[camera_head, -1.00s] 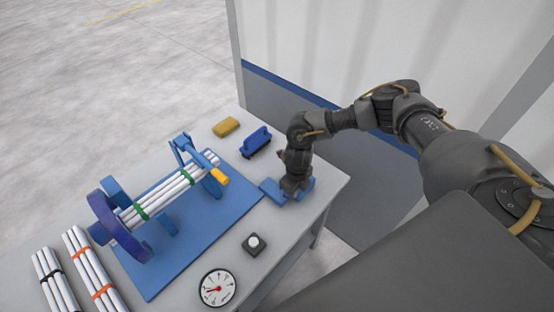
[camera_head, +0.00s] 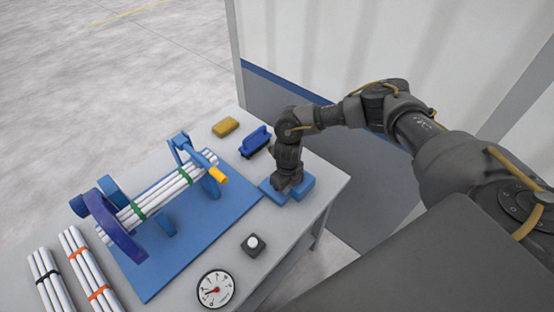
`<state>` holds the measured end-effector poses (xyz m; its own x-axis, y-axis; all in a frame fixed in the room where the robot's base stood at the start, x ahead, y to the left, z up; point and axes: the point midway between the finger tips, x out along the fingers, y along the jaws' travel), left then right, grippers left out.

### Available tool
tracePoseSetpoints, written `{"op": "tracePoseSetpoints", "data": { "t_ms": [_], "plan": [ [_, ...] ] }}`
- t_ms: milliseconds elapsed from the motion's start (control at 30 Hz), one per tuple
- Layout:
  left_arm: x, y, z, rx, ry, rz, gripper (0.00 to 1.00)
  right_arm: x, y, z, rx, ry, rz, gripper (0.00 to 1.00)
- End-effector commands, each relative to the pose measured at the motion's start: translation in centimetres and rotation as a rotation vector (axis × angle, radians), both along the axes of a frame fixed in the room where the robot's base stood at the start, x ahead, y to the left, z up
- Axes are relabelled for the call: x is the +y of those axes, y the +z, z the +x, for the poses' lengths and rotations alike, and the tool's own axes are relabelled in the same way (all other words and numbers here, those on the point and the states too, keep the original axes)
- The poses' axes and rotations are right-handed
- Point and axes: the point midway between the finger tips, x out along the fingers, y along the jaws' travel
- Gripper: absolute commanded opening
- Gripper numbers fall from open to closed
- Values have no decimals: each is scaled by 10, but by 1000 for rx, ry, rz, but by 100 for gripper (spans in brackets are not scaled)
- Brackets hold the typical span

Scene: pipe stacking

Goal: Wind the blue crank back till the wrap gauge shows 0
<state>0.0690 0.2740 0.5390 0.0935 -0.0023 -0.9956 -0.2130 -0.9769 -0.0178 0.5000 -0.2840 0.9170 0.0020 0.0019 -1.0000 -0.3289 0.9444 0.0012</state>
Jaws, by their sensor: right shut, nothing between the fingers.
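The blue crank (camera_head: 187,149) with an orange handle (camera_head: 217,175) sits at the far right end of a blue stand. White pipes (camera_head: 165,192) with green bands lie across the stand, by a purple ring (camera_head: 115,228) at the left. The round white gauge (camera_head: 216,289) has a red needle pointing left; its numbers are too small to read. My right gripper (camera_head: 287,189) is shut and points down at a blue block on the table's right side, apart from the crank. The fingertips are partly hidden. My left gripper is not in view.
Two bundles of white pipes lie at the left, banded orange (camera_head: 90,270) and black (camera_head: 50,280). A white-topped button box (camera_head: 253,244), a yellow block (camera_head: 226,127) and a blue brush-like object (camera_head: 255,141) stand on the table. The blue mat's right part is clear.

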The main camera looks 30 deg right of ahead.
Motion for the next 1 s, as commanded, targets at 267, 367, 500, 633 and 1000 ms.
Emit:
{"op": "tracePoseSetpoints", "data": {
  "t_ms": [267,367,500,633,1000],
  "plan": [
    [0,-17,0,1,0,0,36,10,-1,20,0,0,0,0],
    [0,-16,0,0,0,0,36,9,0,20,1,0,0,0],
    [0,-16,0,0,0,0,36,9,0,20,1,0,0,0],
    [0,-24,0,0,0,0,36,10,-3,26,-1,-1,0,0],
    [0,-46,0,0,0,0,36,12,0,50,1,-1,0,0]
  ]
}}
